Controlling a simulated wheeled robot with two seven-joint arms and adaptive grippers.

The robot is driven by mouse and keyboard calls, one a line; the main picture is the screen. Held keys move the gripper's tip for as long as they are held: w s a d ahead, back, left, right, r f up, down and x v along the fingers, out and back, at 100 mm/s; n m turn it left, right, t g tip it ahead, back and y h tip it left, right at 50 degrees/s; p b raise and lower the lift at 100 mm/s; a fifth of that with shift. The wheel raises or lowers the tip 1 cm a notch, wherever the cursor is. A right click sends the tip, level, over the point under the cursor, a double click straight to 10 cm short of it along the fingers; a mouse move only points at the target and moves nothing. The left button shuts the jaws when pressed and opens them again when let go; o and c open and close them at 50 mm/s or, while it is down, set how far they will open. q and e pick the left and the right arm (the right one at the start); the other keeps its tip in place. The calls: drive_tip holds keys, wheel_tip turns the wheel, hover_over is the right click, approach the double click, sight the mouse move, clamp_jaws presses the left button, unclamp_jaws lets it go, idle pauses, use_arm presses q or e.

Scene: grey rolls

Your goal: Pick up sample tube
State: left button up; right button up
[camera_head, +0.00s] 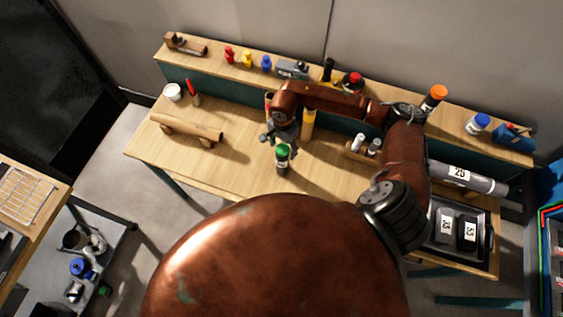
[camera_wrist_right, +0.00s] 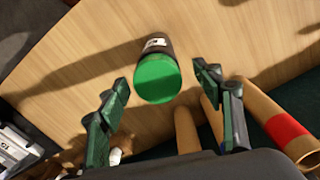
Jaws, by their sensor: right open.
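The sample tube (camera_head: 282,158) stands upright on the wooden table (camera_head: 232,178) and has a green lid and a dark body with a white label. In the right wrist view the green-lidded tube (camera_wrist_right: 157,77) shows from above, ahead of and between the fingertips. My right gripper (camera_head: 275,138) is just above and beside the tube in the head view. In the right wrist view its two dark green fingers (camera_wrist_right: 162,85) are spread apart with nothing between them touching. My left gripper is not in view.
A wooden log on a stand (camera_head: 187,127) lies left of the tube. A yellow-orange cylinder (camera_head: 308,124) stands behind it, right of my gripper. A back shelf (camera_head: 215,58) holds small coloured items. A tray with black labelled blocks (camera_head: 484,252) is at right. The table's front left is clear.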

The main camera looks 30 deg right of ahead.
wheel_tip(320, 180, down, 2)
drive_tip(key=shift+f+b, duration=0.1)
drive_tip(key=shift+b, duration=0.55)
drive_tip(key=shift+f, duration=0.55)
drive_tip(key=f+p, duration=0.1)
drive_tip(key=f, duration=0.2)
drive_tip(key=f+p, duration=0.1)
drive_tip(key=f, duration=0.2)
drive_tip(key=shift+s+a+p, duration=0.2)
drive_tip(key=shift+p, duration=0.1)
drive_tip(key=shift+f, duration=0.4)
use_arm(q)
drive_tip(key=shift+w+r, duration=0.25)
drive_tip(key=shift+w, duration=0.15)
use_arm(e)
drive_tip(key=c, duration=1.3)
